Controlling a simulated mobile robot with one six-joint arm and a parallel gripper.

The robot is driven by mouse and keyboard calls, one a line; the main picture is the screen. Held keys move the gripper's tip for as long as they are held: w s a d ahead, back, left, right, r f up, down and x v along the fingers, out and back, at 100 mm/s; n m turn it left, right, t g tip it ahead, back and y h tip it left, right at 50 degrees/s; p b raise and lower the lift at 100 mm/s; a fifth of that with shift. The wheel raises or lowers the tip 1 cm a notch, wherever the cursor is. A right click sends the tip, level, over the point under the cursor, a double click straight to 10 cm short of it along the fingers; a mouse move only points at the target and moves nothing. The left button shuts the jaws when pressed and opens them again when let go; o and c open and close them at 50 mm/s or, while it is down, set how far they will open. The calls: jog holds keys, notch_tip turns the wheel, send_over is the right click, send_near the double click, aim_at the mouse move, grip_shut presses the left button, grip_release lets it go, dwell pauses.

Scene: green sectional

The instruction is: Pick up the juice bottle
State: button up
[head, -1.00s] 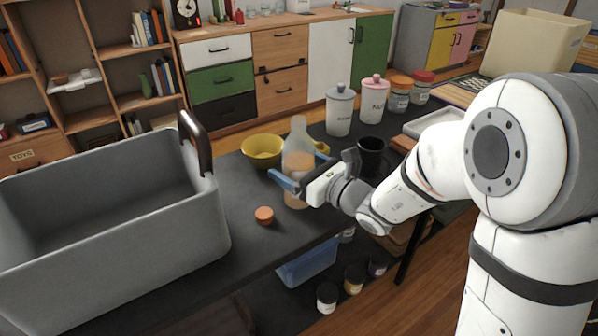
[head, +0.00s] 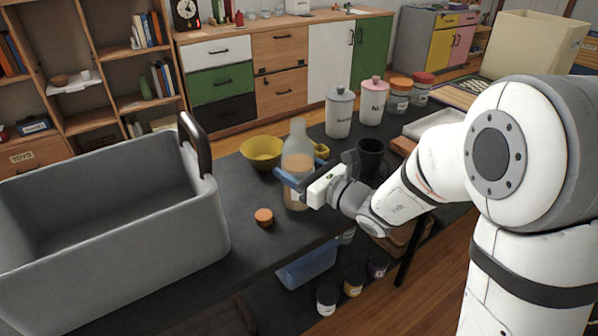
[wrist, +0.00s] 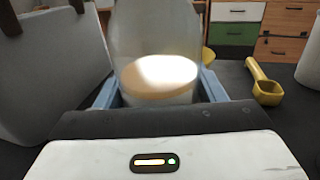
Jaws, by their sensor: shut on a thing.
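The juice bottle (head: 298,158) is clear with pale orange juice inside. It stands upright on the dark table in the head view. It fills the middle of the wrist view (wrist: 155,75), where its top is cut off. My gripper (head: 287,182) has its blue fingers on both sides of the bottle's body, shut on it. In the wrist view the fingers (wrist: 158,92) press close at the left and right of the bottle. The bottle's lower part is partly hidden by the gripper.
A large grey bin (head: 110,245) stands left on the table (head: 245,260). A small orange lid (head: 264,217) lies in front of the bottle. A yellow bowl (head: 262,151), a yellow scoop (wrist: 266,88), a black mug (head: 371,158) and canisters (head: 339,112) stand near.

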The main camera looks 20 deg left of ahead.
aim_at(304, 131)
notch_tip(304, 131, up, 10)
jog(key=p, duration=0.3)
dwell(0.7)
